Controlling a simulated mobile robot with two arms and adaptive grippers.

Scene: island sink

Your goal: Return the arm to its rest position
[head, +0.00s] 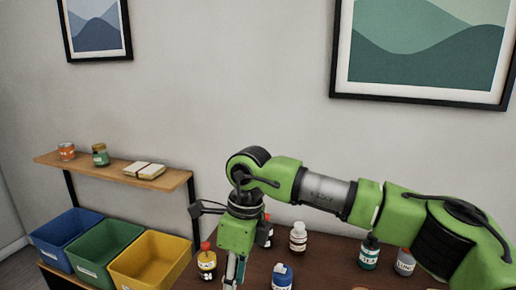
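My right arm comes in from the right and reaches across the view over a dark brown table (330,275). My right gripper (236,270) points down above the table, among the bottles. Its fingers are small and run to the bottom edge of the picture, so I cannot tell whether they are open, shut or holding anything. My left gripper is not in view.
Green (369,254) and grey (404,263) containers stand right. Blue (66,229), green (104,244) and yellow (151,259) bins sit left, below a wooden shelf (120,175).

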